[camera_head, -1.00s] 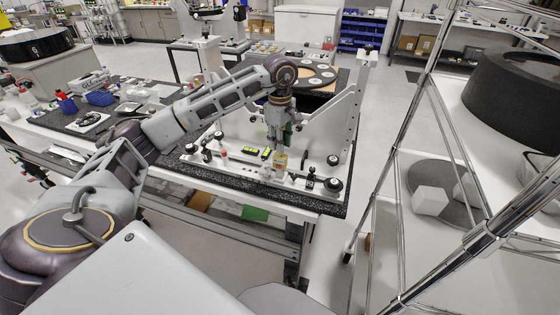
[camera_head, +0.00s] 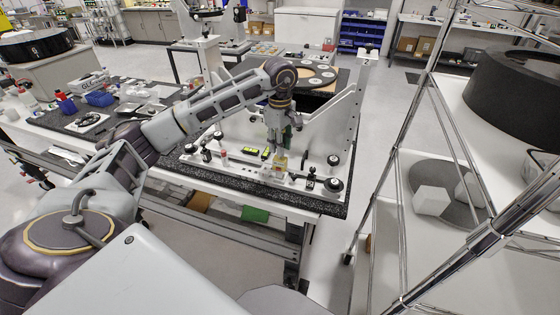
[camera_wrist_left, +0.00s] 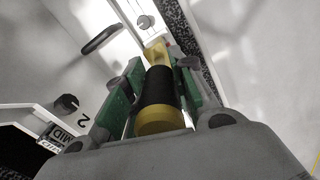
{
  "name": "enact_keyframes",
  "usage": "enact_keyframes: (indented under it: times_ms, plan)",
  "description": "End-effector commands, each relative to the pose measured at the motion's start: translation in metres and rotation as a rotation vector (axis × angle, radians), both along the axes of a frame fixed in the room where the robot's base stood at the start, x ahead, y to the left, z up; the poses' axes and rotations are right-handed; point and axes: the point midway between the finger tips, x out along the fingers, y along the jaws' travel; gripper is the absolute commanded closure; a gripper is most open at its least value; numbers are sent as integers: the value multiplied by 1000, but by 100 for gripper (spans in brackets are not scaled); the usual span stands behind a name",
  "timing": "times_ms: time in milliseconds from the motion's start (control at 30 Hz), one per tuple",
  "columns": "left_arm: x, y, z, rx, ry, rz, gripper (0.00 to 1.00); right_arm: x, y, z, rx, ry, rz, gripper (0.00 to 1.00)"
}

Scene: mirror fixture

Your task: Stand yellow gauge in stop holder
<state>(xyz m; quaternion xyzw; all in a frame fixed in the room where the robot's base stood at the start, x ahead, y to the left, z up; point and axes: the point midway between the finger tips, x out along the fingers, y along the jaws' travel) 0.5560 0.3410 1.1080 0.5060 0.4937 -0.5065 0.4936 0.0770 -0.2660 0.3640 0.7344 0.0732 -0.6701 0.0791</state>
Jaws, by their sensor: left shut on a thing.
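The yellow gauge (camera_wrist_left: 160,121) has a black grip band around its middle and a narrower yellow far end. My left gripper (camera_wrist_left: 152,88) is shut on it, its green-lined fingers on either side of the black band. In the head view my left gripper (camera_head: 278,143) points down over the white fixture plate, and a small yellow piece (camera_head: 281,161) shows just below it. In the left wrist view the gauge's far end lies over or against a pale strip with a screw (camera_wrist_left: 146,21). I cannot tell which part is the stop holder, or whether the gauge touches it.
The fixture base (camera_head: 235,164) carries black knobs and posts. An upright white panel (camera_head: 342,118) stands close behind and right of the gripper. A round black knob (camera_head: 333,184) sits at the right end. A chrome wire rack (camera_head: 452,140) stands farther right.

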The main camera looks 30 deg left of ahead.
Motion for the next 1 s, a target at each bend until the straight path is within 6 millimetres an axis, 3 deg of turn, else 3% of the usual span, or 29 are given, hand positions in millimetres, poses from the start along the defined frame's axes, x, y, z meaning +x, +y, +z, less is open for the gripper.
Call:
enact_keyframes:
  times_ms: [700, 733, 900, 1000]
  plan:
    - [0, 0, -9, 0, -1, 0, 100, 0, 2, -7, 2, 0, -1, 49]
    - [0, 0, -9, 0, -1, 0, 72, 0, 2, -7, 2, -1, -1, 49]
    - [0, 0, -8, 0, -1, 0, 50, 0, 4, -6, 4, 0, -2, 49]
    - [0, 0, -8, 0, 0, 0, 49, 0, 4, -6, 4, 0, -2, 49]
